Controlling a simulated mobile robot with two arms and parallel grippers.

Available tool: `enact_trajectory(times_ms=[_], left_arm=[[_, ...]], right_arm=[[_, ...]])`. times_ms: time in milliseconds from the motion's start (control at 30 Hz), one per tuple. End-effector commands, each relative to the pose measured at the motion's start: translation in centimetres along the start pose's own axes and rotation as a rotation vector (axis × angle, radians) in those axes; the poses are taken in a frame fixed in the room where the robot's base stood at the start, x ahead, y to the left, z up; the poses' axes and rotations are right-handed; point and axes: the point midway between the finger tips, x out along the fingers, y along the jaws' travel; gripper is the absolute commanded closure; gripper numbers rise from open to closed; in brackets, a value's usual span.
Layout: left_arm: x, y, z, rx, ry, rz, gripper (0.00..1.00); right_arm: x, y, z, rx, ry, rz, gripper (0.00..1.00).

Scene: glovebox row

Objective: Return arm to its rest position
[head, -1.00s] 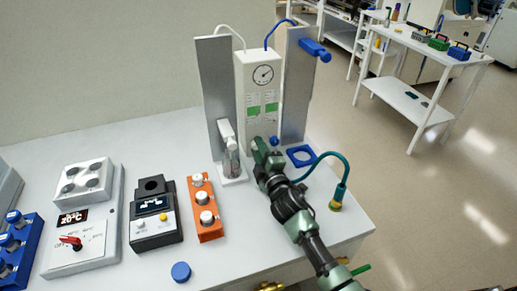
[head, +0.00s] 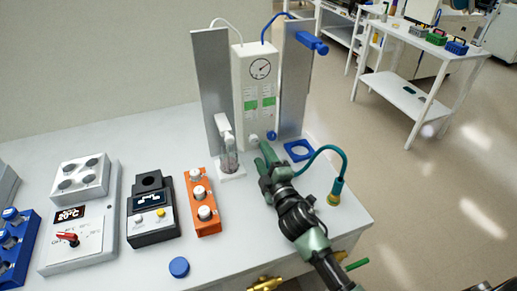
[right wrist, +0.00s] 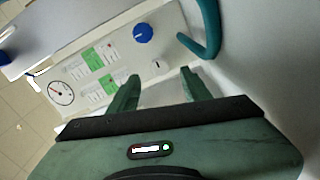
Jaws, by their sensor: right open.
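My right gripper (head: 263,156) is dark green and hovers over the bench in front of the white gauge unit (head: 253,85). In the right wrist view its two fingers (right wrist: 160,88) stand apart with nothing between them. The gauge unit (right wrist: 95,75) shows beyond the fingers there, with a blue knob (right wrist: 143,33) on its face. My right arm (head: 303,222) reaches in from the lower right of the head view. My left gripper is not in view.
A glass vial (head: 229,160) stands left of the gripper. A blue ring holder (head: 298,150) and a teal hose (head: 335,153) are to its right. An orange block (head: 203,202), a black device (head: 152,208) and a blue cap (head: 179,267) lie left on the bench (head: 235,262).

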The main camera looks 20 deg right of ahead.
Motion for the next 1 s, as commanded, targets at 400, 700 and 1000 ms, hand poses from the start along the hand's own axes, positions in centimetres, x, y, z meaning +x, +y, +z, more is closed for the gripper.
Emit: enact_trajectory(times_ms=[400, 700, 1000], left_arm=[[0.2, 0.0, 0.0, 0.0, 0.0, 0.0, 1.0], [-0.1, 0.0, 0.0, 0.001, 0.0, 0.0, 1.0], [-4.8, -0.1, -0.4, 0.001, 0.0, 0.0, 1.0]], right_arm=[[-1.6, 0.0, 0.0, 0.0, 0.0, 0.0, 0.52], [-1.6, 0.4, -0.1, 0.0, 0.0, 0.001, 0.52], [-1.6, 4.9, -1.3, 0.0, 0.0, 0.0, 0.52]])
